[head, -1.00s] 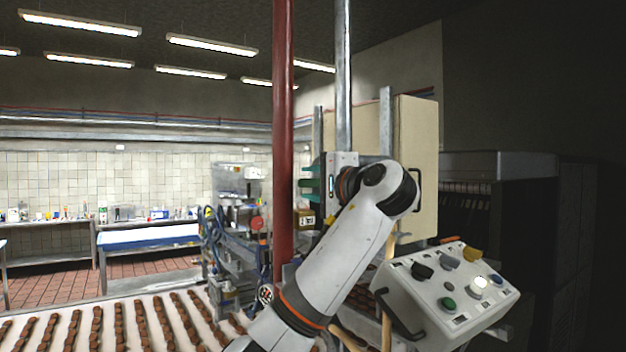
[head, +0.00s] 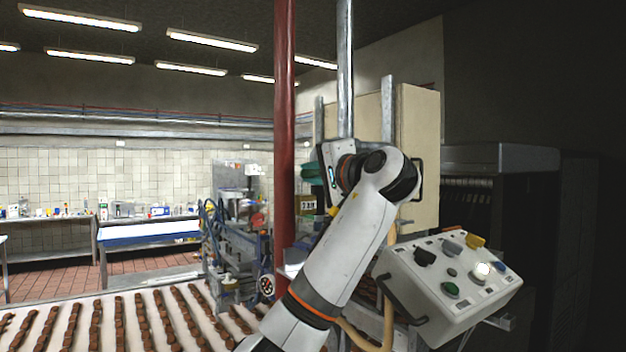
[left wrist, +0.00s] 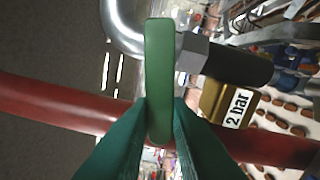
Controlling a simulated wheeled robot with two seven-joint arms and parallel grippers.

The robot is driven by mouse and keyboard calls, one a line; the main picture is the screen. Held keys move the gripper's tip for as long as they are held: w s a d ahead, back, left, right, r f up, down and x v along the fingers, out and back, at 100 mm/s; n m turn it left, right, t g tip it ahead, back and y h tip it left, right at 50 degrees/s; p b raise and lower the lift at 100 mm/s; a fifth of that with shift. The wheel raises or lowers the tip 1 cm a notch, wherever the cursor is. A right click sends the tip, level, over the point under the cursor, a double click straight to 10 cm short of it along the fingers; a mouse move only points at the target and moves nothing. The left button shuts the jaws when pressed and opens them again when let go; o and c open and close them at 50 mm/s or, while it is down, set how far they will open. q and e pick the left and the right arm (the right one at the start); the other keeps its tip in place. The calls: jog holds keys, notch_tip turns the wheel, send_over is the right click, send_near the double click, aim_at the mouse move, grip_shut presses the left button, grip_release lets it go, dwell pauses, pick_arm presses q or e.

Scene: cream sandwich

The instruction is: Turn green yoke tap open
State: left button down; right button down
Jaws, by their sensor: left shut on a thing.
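The green yoke tap (left wrist: 160,60) shows in the left wrist view as a long flat green handle, standing upright in the picture beside a metal hex fitting (left wrist: 193,52). My left gripper (left wrist: 161,118) has its two green fingers closed on the lower end of the handle, one on each side. In the head view my left gripper (head: 311,172) is partly hidden behind its wrist, next to the red pipe, and the tap cannot be made out there. My right gripper is in neither view.
A red pipe (head: 285,130) runs upright just left of my gripper. A box marked "2 bar" (left wrist: 232,106) sits close to the tap. A control box with buttons (head: 450,285) stands at lower right. A conveyor with chocolate rows (head: 130,310) lies at lower left.

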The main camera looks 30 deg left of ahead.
pick_arm(q)
jog(key=w+f+n+b, duration=0.1)
jog(key=n, duration=0.2)
jog(key=w+d+f+n+b, duration=0.1)
jog(key=n, duration=0.3)
jog(key=w+f+n+b, duration=0.1)
jog(key=f+n, duration=0.1)
jog(key=n, duration=0.1)
jog(key=shift+d+n, duration=0.15)
jog(key=shift+n, duration=0.25)
jog(key=shift+w+d+f+n+p, duration=0.15)
jog(key=shift+w+n, duration=0.25)
jog(key=shift+n, duration=0.7)
jog(key=shift+w+d+n+p, duration=0.15)
jog(key=shift+w+n, duration=0.2)
jog(key=shift+n, duration=0.75)
jog(key=c, duration=1.4)
grip_release()
jog(key=shift+o, duration=0.2)
jog(key=shift+d, duration=0.15)
